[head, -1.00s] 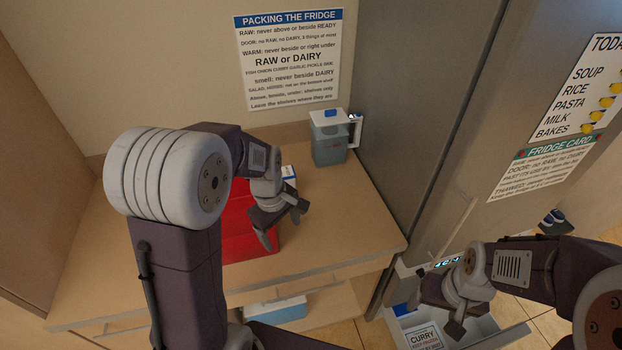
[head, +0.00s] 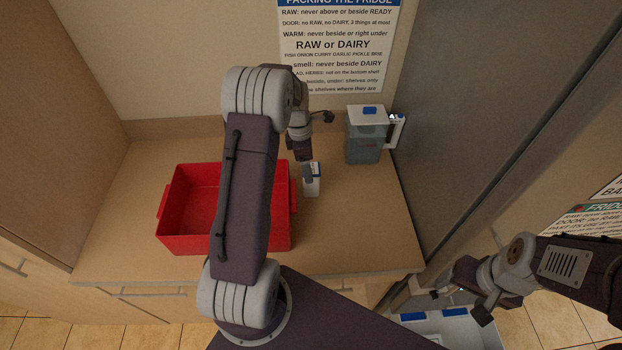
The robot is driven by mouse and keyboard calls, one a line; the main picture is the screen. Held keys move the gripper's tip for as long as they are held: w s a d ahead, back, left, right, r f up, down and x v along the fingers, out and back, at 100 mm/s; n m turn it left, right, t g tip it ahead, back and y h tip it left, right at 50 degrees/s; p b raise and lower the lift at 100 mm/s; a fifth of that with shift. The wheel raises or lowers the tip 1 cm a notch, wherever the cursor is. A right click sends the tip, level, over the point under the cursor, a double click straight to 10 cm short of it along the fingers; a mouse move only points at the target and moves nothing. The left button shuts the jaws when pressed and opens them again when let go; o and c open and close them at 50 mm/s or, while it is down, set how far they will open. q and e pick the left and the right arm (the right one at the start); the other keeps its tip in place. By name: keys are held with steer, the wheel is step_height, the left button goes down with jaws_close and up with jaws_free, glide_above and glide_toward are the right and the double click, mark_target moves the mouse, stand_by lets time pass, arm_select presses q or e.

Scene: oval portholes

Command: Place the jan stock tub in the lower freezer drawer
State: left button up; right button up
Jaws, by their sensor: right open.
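A small white tub with a blue-marked lid (head: 312,182) stands on the counter just right of the red bin. Its label is too small to read, so I cannot tell if it is the jan stock tub. My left gripper (head: 315,145) is above and behind this tub, fingers apart and empty; one finger overlaps the tub in the picture, and contact is unclear. The open lower drawer (head: 402,325) at the bottom right holds white tubs with blue lids (head: 454,312). My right gripper (head: 460,305) is open and empty over the drawer, hiding part of it.
A red bin (head: 185,215) stands on the counter, partly behind my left arm. A grey jug with a white lid (head: 366,140) stands at the back right, near the tall grey fridge side (head: 470,120). The counter front right of the bin (head: 350,235) is clear.

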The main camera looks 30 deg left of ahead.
arm_select(q)
steer(key=w+f, duration=0.2)
steer(key=f, duration=0.1)
steer(key=shift+w+p, duration=0.1)
steer(key=shift+p, duration=0.2)
steer(key=f, duration=0.2)
steer(key=d+f+p, duration=0.1)
steer(key=shift+s+f, duration=0.2)
steer(key=shift+s, duration=0.15)
steer(key=shift+s+f, duration=0.1)
steer(key=shift+s, duration=0.05)
steer(key=shift+a+f, duration=0.1)
steer(key=shift+f, duration=0.05)
steer(key=shift+w, duration=0.4)
steer(key=c, duration=1)
steer(key=shift+s, duration=0.15)
jaws_close()
arm_select(e)
steer(key=shift+w+a+r, duration=0.15)
steer(key=shift+w+r, duration=0.6)
steer(key=shift+w, duration=0.15)
